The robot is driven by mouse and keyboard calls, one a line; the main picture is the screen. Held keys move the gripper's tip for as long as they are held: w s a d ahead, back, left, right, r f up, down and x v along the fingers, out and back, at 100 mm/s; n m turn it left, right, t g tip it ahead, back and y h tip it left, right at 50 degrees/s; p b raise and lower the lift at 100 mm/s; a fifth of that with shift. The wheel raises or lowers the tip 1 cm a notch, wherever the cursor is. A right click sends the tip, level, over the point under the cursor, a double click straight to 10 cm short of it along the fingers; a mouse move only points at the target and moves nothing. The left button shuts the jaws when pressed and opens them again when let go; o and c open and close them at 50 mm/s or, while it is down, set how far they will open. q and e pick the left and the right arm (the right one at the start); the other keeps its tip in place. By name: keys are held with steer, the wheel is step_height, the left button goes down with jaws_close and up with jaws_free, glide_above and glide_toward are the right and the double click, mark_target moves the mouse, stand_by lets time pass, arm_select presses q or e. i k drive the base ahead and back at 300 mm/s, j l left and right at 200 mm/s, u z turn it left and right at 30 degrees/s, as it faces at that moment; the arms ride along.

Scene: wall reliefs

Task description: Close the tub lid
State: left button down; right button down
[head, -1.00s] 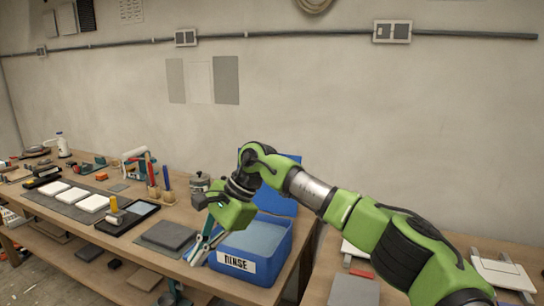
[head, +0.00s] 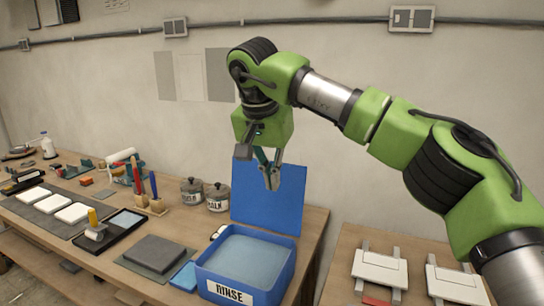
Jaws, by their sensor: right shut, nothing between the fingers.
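The blue tub (head: 286,277) with the RINSE label stands near the right end of the long bench and holds a pale blue-grey fill. Its flat blue lid (head: 285,208) is open and stands upright at the tub's back edge. My right gripper (head: 262,172) is shut and empty, pointing down. My left gripper is not in view.
Two grey lidded cans (head: 217,197) stand behind and left of the tub. A dark slab (head: 158,253) and a blue block (head: 184,277) lie to its left. A second bench with white frames (head: 380,268) is at right, across a gap. The wall is behind.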

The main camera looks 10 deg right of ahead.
mark_target(280, 211)
steer(key=i+l, duration=0.15)
steer(key=i, duration=0.35)
steer(key=i+l, duration=0.15)
steer(key=i, duration=0.3)
